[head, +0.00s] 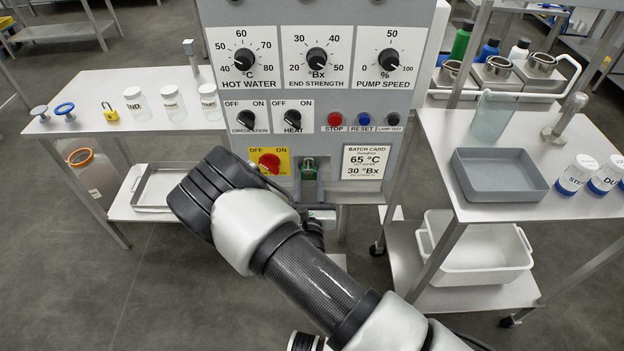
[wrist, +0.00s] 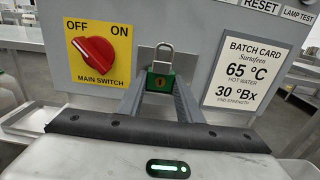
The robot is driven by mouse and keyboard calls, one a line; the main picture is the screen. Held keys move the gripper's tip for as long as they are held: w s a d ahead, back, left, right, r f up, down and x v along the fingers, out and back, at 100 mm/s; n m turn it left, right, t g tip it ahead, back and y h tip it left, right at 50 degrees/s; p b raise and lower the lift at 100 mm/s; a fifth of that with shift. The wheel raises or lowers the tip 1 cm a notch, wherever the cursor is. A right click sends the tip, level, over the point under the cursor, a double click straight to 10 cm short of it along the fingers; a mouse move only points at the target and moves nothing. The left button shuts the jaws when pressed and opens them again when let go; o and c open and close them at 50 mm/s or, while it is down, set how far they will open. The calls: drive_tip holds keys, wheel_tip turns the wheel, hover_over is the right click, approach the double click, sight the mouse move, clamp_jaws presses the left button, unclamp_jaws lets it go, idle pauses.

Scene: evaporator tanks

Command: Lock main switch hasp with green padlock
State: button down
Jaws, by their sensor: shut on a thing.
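The green padlock (wrist: 160,81) is upright with its silver shackle on top, in front of the grey panel; it also shows small in the head view (head: 309,172). My gripper (wrist: 160,92) is shut on its body, one finger at each side. A small metal plate, seemingly the hasp (wrist: 146,56), is just behind the shackle. I cannot tell whether the shackle passes through it or is closed. The red main switch (wrist: 93,59) is left of the padlock on a yellow plate, its ridge slanting toward OFF; it also shows in the head view (head: 269,163).
The batch card (head: 366,162) is right of the padlock. Dials and buttons fill the panel above. A left table (head: 90,90) holds a yellow padlock (head: 110,112) and jars. A right cart holds a grey tray (head: 499,176) and lidded containers.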

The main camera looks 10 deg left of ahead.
drive_tip(key=shift+a+f, duration=0.1)
idle(0.6)
drive_tip(key=c, duration=1.2)
unclamp_jaws()
drive_tip(key=shift+s, duration=0.15)
drive_tip(key=p+v, duration=0.1)
drive_tip(key=v, duration=0.4)
drive_tip(key=shift+s, duration=0.4)
